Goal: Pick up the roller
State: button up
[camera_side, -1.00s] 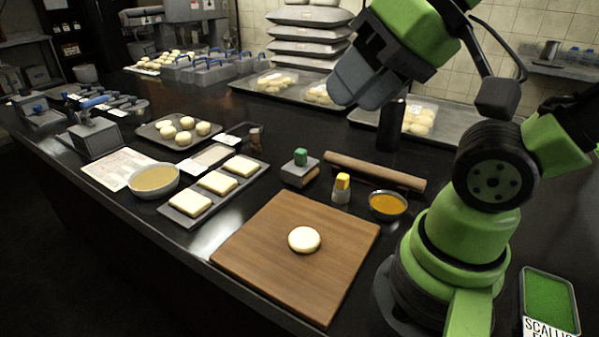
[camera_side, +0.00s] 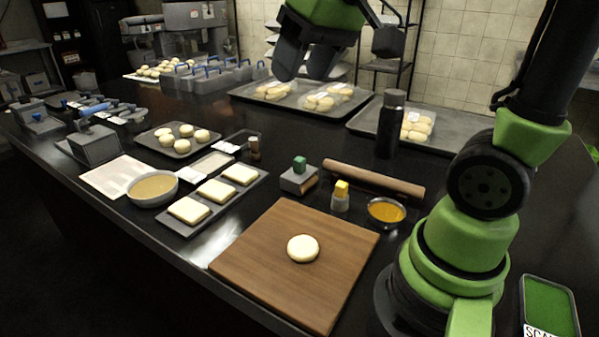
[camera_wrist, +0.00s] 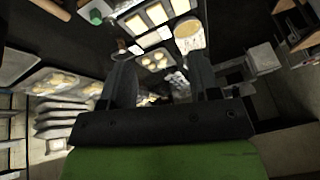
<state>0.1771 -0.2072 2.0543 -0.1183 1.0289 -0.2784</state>
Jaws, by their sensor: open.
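The roller (camera_side: 373,180) is a brown wooden cylinder lying on the black counter, behind the yellow-topped shaker and the orange bowl. My gripper (camera_side: 300,68) is high above the back of the counter, up and to the left of the roller and well apart from it. In the wrist view my gripper (camera_wrist: 162,82) has its two dark fingers spread with nothing held between them. In that view, part of a brown cylinder that looks like the roller (camera_wrist: 52,9) shows at the top left edge.
A wooden board (camera_side: 265,262) with a round dough piece (camera_side: 303,248) lies in front of the roller. The shaker (camera_side: 341,196), orange bowl (camera_side: 386,212), green-topped block (camera_side: 299,178) and upright black bottle (camera_side: 391,125) stand close around the roller. Bagged dough trays (camera_side: 290,98) lie behind.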

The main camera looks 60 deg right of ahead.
jog(key=w+d+f+g, duration=0.2)
jog(key=w+d+f, duration=0.1)
jog(key=w+d, duration=0.25)
jog(key=n+g, duration=0.2)
jog(key=g, duration=0.1)
send_over(300, 158)
notch_tip(300, 158, down, 13)
jog(key=shift+h, duration=0.3)
jog(key=f, duration=0.5)
jog(key=shift+s+d+f, duration=0.1)
jog(key=shift+s+f, duration=0.05)
jog(key=shift+s, duration=0.2)
jog(key=f, duration=0.5)
jog(key=shift+w+a+f, duration=0.2)
jog(key=shift+w+f, duration=0.15)
jog(key=shift+c, duration=0.4)
jog(key=c, duration=0.9)
